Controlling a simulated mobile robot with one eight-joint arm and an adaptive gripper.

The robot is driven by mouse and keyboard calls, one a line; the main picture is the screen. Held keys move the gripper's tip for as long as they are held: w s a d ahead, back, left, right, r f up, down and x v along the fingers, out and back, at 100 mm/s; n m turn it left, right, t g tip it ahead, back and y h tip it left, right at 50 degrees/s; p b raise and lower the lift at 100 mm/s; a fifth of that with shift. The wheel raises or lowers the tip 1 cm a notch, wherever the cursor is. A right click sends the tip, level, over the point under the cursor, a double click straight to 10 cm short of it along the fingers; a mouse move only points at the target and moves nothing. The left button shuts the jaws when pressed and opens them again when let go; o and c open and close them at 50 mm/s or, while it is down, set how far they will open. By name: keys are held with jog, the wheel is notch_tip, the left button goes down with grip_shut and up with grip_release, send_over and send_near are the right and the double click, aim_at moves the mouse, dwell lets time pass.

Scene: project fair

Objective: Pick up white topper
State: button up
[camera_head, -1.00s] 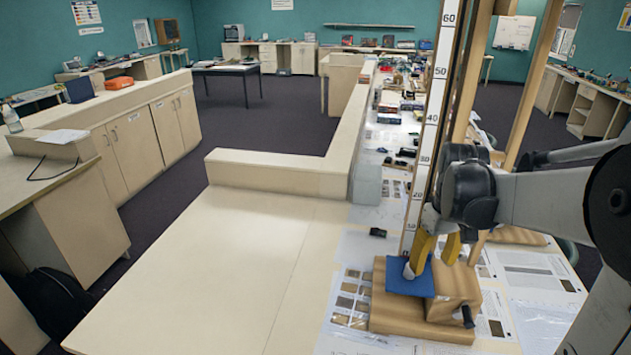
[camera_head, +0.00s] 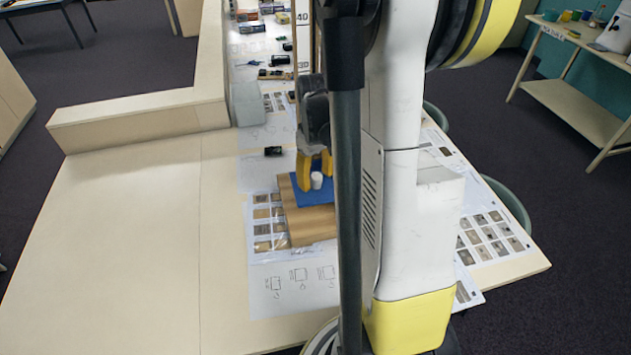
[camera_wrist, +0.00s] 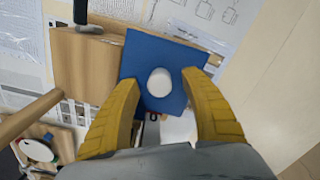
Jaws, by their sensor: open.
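The white topper (camera_wrist: 160,82) is a small white cylinder standing on a blue square (camera_wrist: 150,54) on a wooden block (camera_wrist: 84,66). In the wrist view it sits between the two yellow fingers of my gripper (camera_wrist: 163,98), with clear gaps on both sides. In the head view the topper (camera_head: 317,180) shows just below the yellow fingertips of my gripper (camera_head: 314,166). The fingers are spread and hold nothing. My own arm hides the right part of the wooden base (camera_head: 306,220) in the head view.
Printed sheets (camera_head: 290,290) and a sample card lie around the base. A small black object (camera_head: 273,151) lies left of my gripper. A tall measuring post (camera_head: 303,45) stands behind it. The table (camera_head: 130,240) on the left is bare.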

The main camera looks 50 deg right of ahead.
jog(key=shift+f, duration=0.3)
jog(key=shift+s, duration=0.15)
jog(key=c, duration=1.1)
jog(key=shift+o, duration=0.2)
jog(key=shift+r, duration=0.15)
